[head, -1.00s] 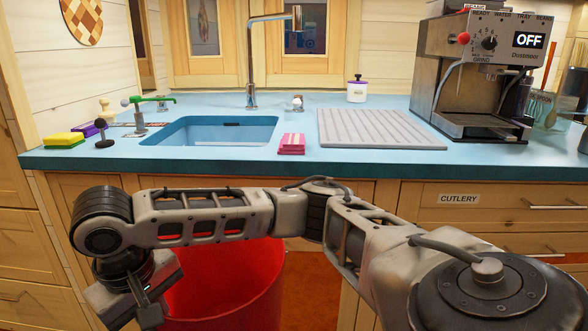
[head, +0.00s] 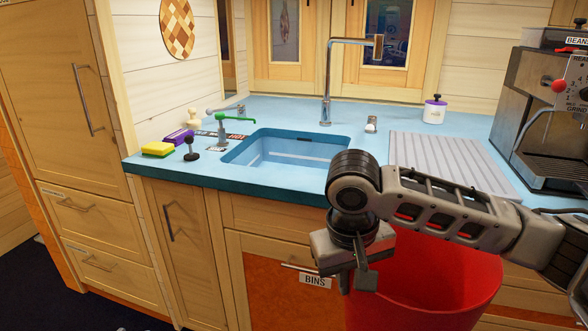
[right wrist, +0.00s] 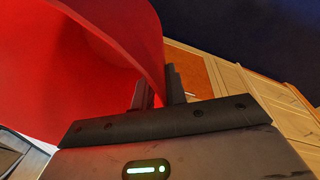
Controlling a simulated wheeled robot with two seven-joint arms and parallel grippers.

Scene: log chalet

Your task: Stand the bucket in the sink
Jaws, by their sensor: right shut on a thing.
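The red bucket (head: 440,275) hangs low in front of the counter at the lower right of the head view, below the worktop. My right gripper (head: 362,285) is shut on its rim at the left side. In the right wrist view the two dark fingers (right wrist: 158,92) pinch the red wall of the bucket (right wrist: 70,60). The blue sink (head: 285,149) is set into the worktop, left of and above the bucket, and its visible part looks empty. My arm hides part of the bucket's rim. My left gripper is out of view.
A tall tap (head: 327,85) stands behind the sink. A ribbed drainboard (head: 440,160) and coffee machine (head: 548,120) are to the right. The counter's front edge lies between bucket and sink.

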